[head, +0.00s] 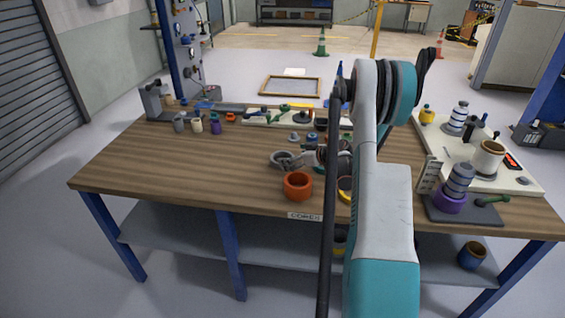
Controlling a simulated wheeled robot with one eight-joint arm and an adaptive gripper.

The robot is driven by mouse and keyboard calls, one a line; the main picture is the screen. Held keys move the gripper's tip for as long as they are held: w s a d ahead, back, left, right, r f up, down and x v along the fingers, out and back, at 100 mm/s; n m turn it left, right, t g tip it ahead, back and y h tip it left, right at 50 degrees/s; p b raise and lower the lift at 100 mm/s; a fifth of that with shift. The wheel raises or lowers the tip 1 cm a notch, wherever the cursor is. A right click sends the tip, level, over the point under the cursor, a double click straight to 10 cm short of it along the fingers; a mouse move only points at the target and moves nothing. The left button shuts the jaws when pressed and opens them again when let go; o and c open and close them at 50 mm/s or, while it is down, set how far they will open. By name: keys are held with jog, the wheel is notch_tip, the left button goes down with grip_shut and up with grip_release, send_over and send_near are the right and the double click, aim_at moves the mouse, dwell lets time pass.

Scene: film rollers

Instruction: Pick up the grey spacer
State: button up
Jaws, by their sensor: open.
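My gripper (279,160) is at the middle of the workbench, low over the wood and pointing left; its jaws are open and nothing shows between them. A small grey cylinder (178,124) stands upright at the left of the bench, beside a cream one (197,125) and a purple one (215,127). A low grey piece (293,137) sits just behind my gripper. I cannot tell for sure which of these grey pieces is the spacer. Both are apart from the jaws. My arm hides part of the bench right of the gripper.
An orange ring (298,187) stands close in front of my gripper. A white board with parts (520,181) and a dark base with stacked rings (467,210) fill the right. The bench's left front (160,178) is clear.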

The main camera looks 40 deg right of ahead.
aim_at(276, 158)
jog(key=b+x, duration=0.1)
jog(key=x, duration=0.3)
jog(key=shift+s+a+f+b, duration=0.1)
jog(key=shift+a+f+b, duration=0.1)
jog(key=shift+b, duration=0.15)
jog(key=shift+w, duration=0.35)
jog(key=c, duration=1.1)
jog(key=shift+r, duration=0.1)
